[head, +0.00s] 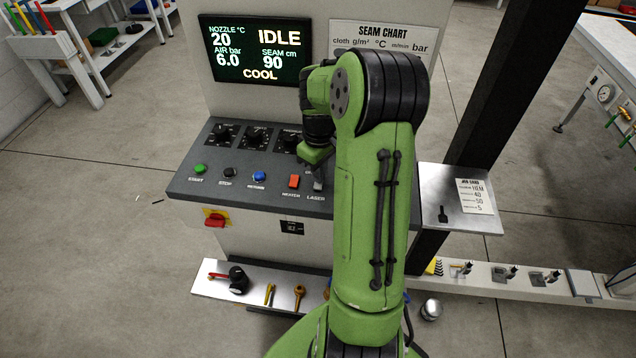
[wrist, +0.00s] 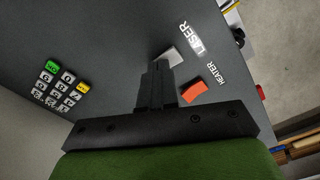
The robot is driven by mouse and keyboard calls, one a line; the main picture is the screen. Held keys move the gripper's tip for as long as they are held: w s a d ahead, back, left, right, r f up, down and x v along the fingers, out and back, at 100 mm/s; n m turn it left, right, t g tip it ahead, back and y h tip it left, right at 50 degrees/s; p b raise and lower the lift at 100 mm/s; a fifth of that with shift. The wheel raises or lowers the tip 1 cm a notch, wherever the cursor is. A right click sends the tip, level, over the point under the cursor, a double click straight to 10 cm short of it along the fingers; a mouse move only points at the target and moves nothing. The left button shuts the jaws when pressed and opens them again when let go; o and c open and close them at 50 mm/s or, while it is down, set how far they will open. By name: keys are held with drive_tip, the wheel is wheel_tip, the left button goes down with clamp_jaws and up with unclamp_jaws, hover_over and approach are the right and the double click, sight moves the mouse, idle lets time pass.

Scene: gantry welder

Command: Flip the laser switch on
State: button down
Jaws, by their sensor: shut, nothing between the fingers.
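The laser switch (wrist: 173,56) is a light grey rocker beside the LASER label, on the dark sloped control panel (head: 232,187). In the wrist view my gripper (wrist: 156,68) is shut and empty, its fingertips right beside the switch and partly covering it. Whether they touch cannot be told. In the head view my gripper (head: 317,176) reaches down over the LASER label, and my arm hides the panel's right part. The switch's on or off position is not clear.
The orange-red heater switch (head: 294,182) sits close to the left; it also shows near my fingers in the wrist view (wrist: 194,91). Blue (head: 259,176) and green (head: 200,169) buttons are further left. A display (head: 255,48) reads IDLE. A keypad (wrist: 61,84) shows in the wrist view.

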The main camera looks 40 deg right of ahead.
wheel_tip(320, 180, up, 7)
drive_tip(key=p, duration=0.6)
idle(0.4)
drive_tip(key=s+a+r+t+h, duration=0.15)
drive_tip(key=s+a+r, duration=0.25)
drive_tip(key=a+r, duration=0.4)
drive_tip(key=s+a+r+t, duration=0.2)
drive_tip(key=s+a+r, duration=0.3)
drive_tip(key=a, duration=0.5)
drive_tip(key=s+a+r+m+t+y, duration=0.1)
drive_tip(key=s+a+t, duration=0.1)
drive_tip(key=s+a, duration=0.3)
drive_tip(key=shift+s+m, duration=0.3)
drive_tip(key=shift+s, duration=0.5)
